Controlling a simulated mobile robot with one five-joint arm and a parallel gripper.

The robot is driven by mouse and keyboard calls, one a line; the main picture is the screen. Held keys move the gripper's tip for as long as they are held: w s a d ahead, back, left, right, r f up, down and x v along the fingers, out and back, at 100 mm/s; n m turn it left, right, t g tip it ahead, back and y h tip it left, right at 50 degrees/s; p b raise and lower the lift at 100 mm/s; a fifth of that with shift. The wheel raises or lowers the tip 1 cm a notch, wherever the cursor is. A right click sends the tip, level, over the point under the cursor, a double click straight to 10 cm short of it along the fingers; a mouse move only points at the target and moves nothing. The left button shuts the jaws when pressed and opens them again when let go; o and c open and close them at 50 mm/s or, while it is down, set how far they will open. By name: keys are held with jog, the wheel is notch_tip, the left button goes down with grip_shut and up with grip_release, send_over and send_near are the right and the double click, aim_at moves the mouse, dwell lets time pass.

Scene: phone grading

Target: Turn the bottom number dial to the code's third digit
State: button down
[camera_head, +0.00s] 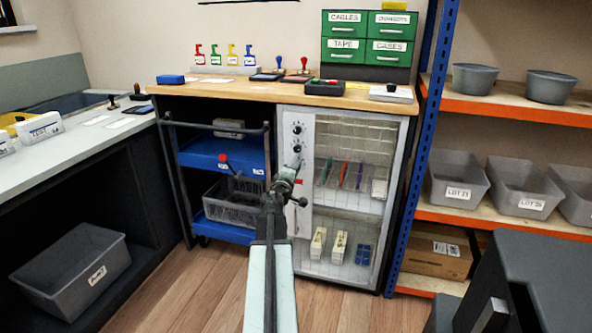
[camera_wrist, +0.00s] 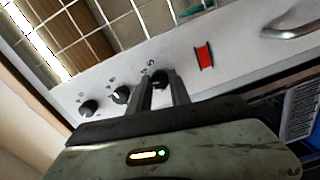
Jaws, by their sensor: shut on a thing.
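The cabinet's pale front panel carries a column of black dials. The top dial (camera_head: 297,128) and middle dial (camera_head: 297,148) are clear in the head view. The wrist view shows the same top dial (camera_wrist: 88,108) and middle dial (camera_wrist: 121,94), tilted by the camera angle. The bottom dial (camera_wrist: 160,76) sits between the fingertips of my gripper (camera_wrist: 162,88), which is shut on it. In the head view my gripper (camera_head: 293,166) covers the bottom dial. The numbers on the dials are too small to read.
A red rectangle (camera_wrist: 204,55) and a metal handle (camera_wrist: 290,25) lie beyond the bottom dial on the panel. A wire-grid door (camera_head: 350,135) is right of the dials. A cart with a blue shelf (camera_head: 220,150) stands at left, and blue-orange shelving (camera_head: 510,110) at right.

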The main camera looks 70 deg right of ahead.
jog(key=m, duration=0.5)
jog(key=shift+m, duration=0.3)
dwell(0.4)
jog(key=c, duration=1.2)
grip_release()
jog(key=shift+f, duration=0.1)
jog(key=a, duration=0.7)
jog(key=shift+s+a, duration=0.3)
jog(key=shift+a, duration=0.1)
jog(key=shift+w, duration=0.1)
